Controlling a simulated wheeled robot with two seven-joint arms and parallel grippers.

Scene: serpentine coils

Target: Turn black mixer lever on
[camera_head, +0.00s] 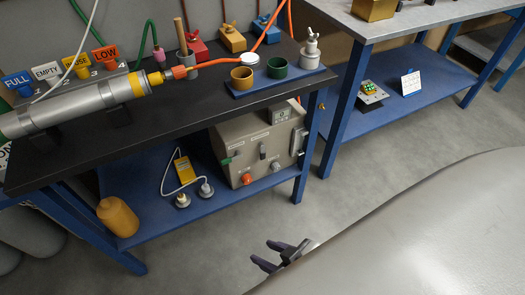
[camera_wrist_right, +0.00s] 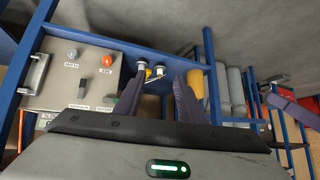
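The beige control box (camera_head: 254,148) stands on the blue lower shelf of the black bench. On its front are a short black lever (camera_head: 263,152), a green-handled lever (camera_head: 226,161), an orange-red knob (camera_head: 247,179) and other small controls. The labels are too small to read. The box shows inverted in the right wrist view (camera_wrist_right: 47,84), with a black lever (camera_wrist_right: 82,90) and a second, green-tipped one. My right gripper (camera_head: 262,254) is open and empty, in front of and below the box, apart from it. A dark part (camera_wrist_right: 295,108) in the right wrist view may be my left gripper; its state is unclear.
A yellow meter (camera_head: 185,170) with cables and an orange-brown bottle (camera_head: 118,217) share the shelf. The bench leg (camera_head: 303,155) stands right of the box. The black bench top (camera_head: 175,108) overhangs the shelf. Open floor lies before the bench.

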